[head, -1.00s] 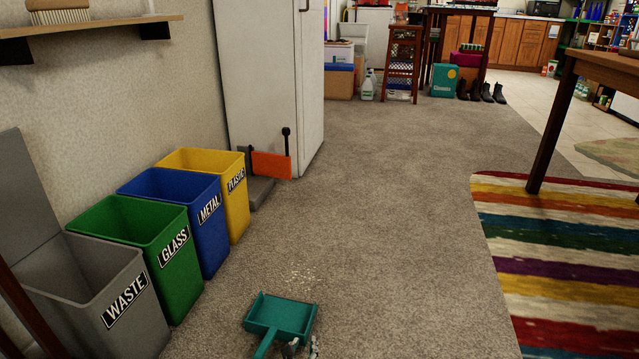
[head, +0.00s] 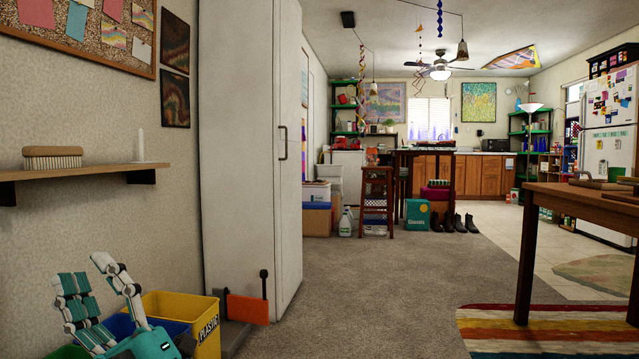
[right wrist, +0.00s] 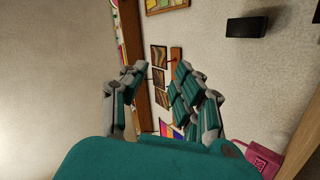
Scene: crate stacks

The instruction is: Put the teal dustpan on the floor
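The teal dustpan shows in neither view now. The floor near my base, where it lay a second ago, is below the head view. My right gripper (head: 88,270) is raised at the lower left of the head view, fingers up, in front of the bins and below the wall shelf. In the right wrist view its fingers (right wrist: 155,82) stand apart with nothing between them. The large teal shape at the bottom there is my own gripper body. My left gripper is not in view.
The yellow bin (head: 207,345) stands behind my right gripper, with the blue bin (head: 118,325) partly hidden. A wooden shelf (head: 85,172) holds a brush (head: 52,158). A tall white cabinet (head: 245,150) stands behind. Carpet (head: 370,290) is clear at centre; a table (head: 590,205) stands right.

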